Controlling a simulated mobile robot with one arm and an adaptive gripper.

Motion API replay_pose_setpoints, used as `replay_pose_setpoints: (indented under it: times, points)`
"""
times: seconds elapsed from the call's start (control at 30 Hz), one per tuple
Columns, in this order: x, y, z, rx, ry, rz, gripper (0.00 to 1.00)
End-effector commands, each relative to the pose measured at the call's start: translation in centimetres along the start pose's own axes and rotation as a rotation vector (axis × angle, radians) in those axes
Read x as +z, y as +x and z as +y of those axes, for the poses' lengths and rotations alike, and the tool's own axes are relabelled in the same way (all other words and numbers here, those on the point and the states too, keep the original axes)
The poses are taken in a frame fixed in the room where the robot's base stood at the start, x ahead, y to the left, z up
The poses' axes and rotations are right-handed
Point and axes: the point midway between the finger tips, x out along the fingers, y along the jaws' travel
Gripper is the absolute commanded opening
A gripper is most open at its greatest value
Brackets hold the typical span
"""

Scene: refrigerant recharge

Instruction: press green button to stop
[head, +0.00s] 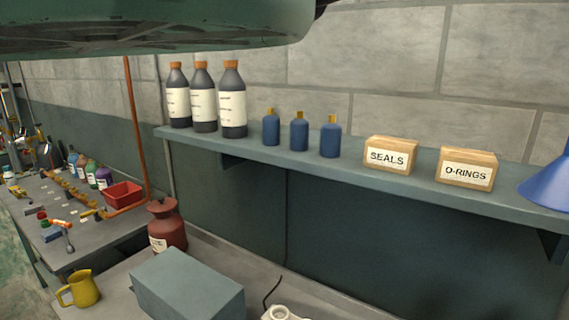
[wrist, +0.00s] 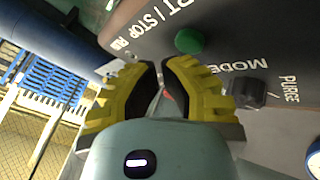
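The green button (wrist: 189,41) is a round cap on a dark control panel (wrist: 225,30), under white lettering that partly reads "RT / STOP". My gripper (wrist: 160,66), with yellow fingers and dark pads, is in the wrist view. Its fingertips are close together with nothing seen held between them. They point toward the panel, just left of and below the button in the picture. I see no contact with the button, though the exact depth between them is hard to tell. The head view shows neither the gripper nor the button.
A black knob (wrist: 246,92) near "MODE" is right of the gripper, with a gauge (wrist: 314,158) at the edge. A blue cylinder (wrist: 50,25) is at upper left. In the head view, a shelf (head: 345,173) holds bottles and boxes above a bench with a grey box (head: 188,285).

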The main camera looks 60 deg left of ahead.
Motion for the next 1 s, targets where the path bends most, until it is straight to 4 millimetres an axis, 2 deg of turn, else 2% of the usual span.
replay_pose_setpoints:
  times: [0.17,0.7,1.0]
  points:
    - [-0.3,-0.5,0.3,0.000,-0.001,0.001,0.00]
    - [-2.5,-4.6,2.5,0.001,0.000,0.000,0.00]
    - [-2.5,-4.8,2.6,0.001,0.001,-0.001,0.00]
